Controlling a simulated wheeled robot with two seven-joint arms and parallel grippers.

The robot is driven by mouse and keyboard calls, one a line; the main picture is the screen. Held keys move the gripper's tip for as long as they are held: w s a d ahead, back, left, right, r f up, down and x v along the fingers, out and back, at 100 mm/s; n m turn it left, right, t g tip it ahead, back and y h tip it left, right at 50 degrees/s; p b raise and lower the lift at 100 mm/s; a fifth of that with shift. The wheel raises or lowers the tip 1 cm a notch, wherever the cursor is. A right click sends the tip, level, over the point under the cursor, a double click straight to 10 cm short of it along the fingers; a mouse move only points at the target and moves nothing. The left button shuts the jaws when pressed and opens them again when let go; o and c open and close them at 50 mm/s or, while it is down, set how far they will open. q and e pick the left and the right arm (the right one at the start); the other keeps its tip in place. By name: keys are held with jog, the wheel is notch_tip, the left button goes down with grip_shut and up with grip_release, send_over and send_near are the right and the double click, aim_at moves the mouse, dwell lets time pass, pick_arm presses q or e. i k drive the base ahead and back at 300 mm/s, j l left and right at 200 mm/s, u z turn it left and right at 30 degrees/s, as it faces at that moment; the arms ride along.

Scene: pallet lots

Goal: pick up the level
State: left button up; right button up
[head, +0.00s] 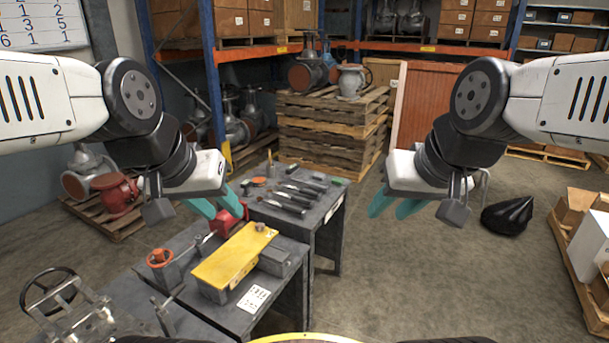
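I cannot pick out a level with certainty. Several long, dark tools (287,200) lie on the far grey bench (319,217), too small to name. A yellow-topped block (232,258) lies on the nearer grey bench (293,287), with a small grey part on top. My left gripper (216,204) hangs above the left side of the benches, its teal fingers apart and nothing seen between them. My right gripper (393,205) is over open floor right of the far bench, its teal fingers also apart and empty.
Red valve parts (225,222) and an orange-topped part (160,258) are on the near bench area. A handwheel (50,293) is at lower left. Stacked pallets (330,135) stand behind. A black bag (507,215) lies on the right; the floor between is clear.

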aim_at(289, 171)
jog(key=i+j, duration=0.1)
jog(key=i, duration=0.2)
jog(key=i+l, duration=0.15)
jog(key=l, duration=0.2)
jog(key=i+l+u, duration=0.1)
jog(key=l, duration=0.25)
jog(key=i+l, duration=0.15)
jog(key=l, duration=0.2)
jog(key=i+l+u, duration=0.1)
jog(key=l, duration=0.3)
jog(key=i+l, duration=0.15)
jog(key=l, duration=0.2)
jog(key=i+l+u, duration=0.15)
jog(key=i+l, duration=0.75)
jog(key=i+j, duration=0.1)
jog(key=i, duration=0.35)
jog(key=i+j+u, duration=0.1)
jog(key=i, duration=0.35)
